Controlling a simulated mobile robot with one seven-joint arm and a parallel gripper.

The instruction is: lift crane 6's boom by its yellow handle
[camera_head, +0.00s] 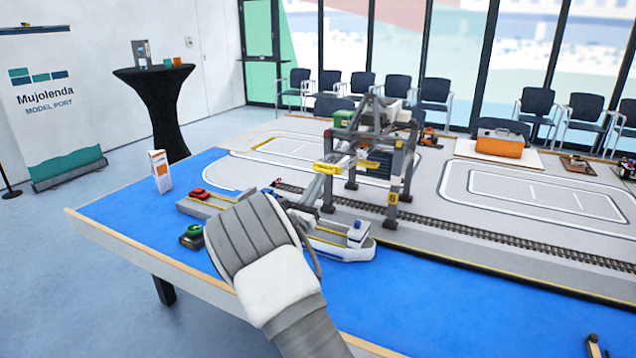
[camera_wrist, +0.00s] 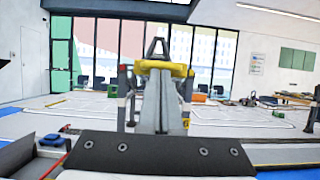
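Crane 6 (camera_head: 393,198) is a dark grey gantry with a yellow number plate on its leg, standing at the quay edge in the head view. Its grey boom (camera_head: 318,190) reaches down and left from the yellow crossbeam (camera_head: 327,168) toward my gripper (camera_head: 268,238). In the wrist view the boom (camera_wrist: 164,105) runs straight toward the camera, below the yellow crossbeam (camera_wrist: 165,68). My gripper's dark body (camera_wrist: 158,153) fills the lower wrist view and covers the boom's near end. The fingertips and any handle there are hidden. I cannot tell whether they touch.
A white-and-grey ship (camera_head: 340,246) lies on the blue water below the boom, partly behind my arm. A small green-topped boat (camera_head: 191,237) and a white-orange box (camera_head: 160,171) are to the left. Rail track (camera_head: 500,243) runs along the quay. Crane legs stand close by.

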